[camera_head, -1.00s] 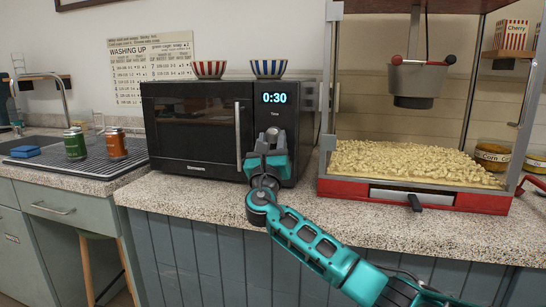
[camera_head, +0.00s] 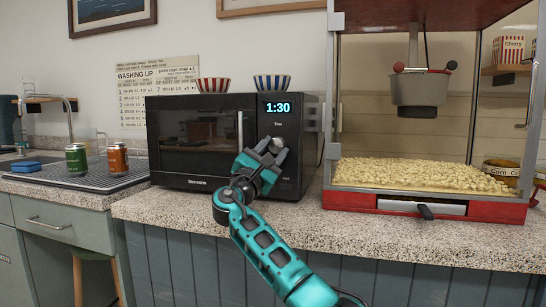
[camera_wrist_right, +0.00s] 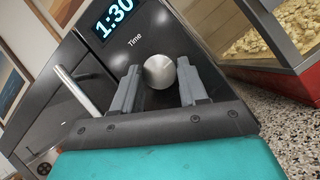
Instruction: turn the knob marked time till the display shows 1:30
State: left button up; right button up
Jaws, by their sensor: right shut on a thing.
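The black microwave (camera_head: 166,140) stands on the speckled counter. Its display (camera_head: 278,107) reads 1:30 in blue-white digits; it also shows in the wrist view (camera_wrist_right: 115,17). Below it is the word Time, with a round silver knob (camera_wrist_right: 159,71) under that. My right gripper (camera_head: 274,148) is at the knob, rolled over to one side. In the wrist view its two fingers stand on either side of the knob, shut on it. The gripper hides part of the knob in the head view. My left gripper is not in view.
A red-striped bowl (camera_head: 213,85) and a blue-striped bowl (camera_head: 272,82) sit on the microwave. A popcorn machine (camera_head: 420,205) stands close on the right. Green and orange cans (camera_head: 117,160) stand on the drying mat at left. The counter front is clear.

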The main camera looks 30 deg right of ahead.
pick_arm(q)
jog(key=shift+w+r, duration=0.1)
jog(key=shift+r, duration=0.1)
pick_arm(e)
jog(key=shift+m, duration=0.3)
jog(key=o, duration=0.6)
jog(key=shift+r, duration=0.1)
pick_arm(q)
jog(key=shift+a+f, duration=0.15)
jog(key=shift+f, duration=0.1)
pick_arm(e)
jog(key=o, duration=0.4)
jog(key=shift+o, duration=0.2)
jog(key=shift+a, duration=0.1)
jog(key=p+v, duration=0.1)
jog(key=v, duration=1)
jog(key=shift+a+p, duration=0.25)
jog(key=shift+p, duration=0.1)
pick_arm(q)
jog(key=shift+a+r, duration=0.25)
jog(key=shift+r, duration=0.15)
pick_arm(e)
jog(key=shift+s+a+f, duration=0.35)
jog(key=shift+a+f, duration=0.15)
